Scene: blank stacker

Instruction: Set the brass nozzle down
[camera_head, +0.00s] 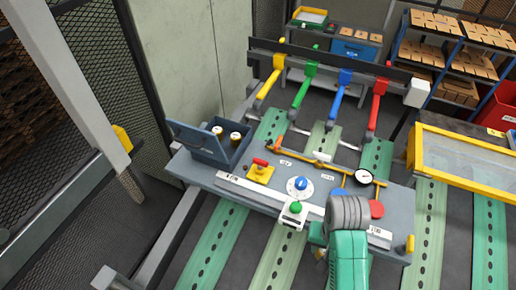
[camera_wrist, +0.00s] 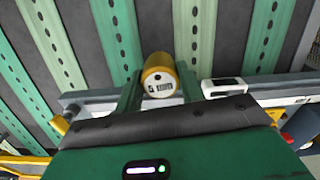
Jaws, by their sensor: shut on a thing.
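The brass nozzle (camera_wrist: 160,76) is a short yellow cylinder with a pale, marked end face, seen in the wrist view. My gripper (camera_wrist: 159,88) is shut on it, with one green finger on each side. The nozzle is near the edge of the grey console; I cannot tell whether it touches anything below. In the head view my green and grey arm hangs over the console's right front and hides most of the gripper and nozzle. An open blue-grey box (camera_head: 197,152) on the console's left holds two small brass-and-white pieces (camera_head: 226,134).
Yellow, green, blue and red levers stand behind. Green perforated strips run below. A yellow-framed panel (camera_head: 460,150) is at right.

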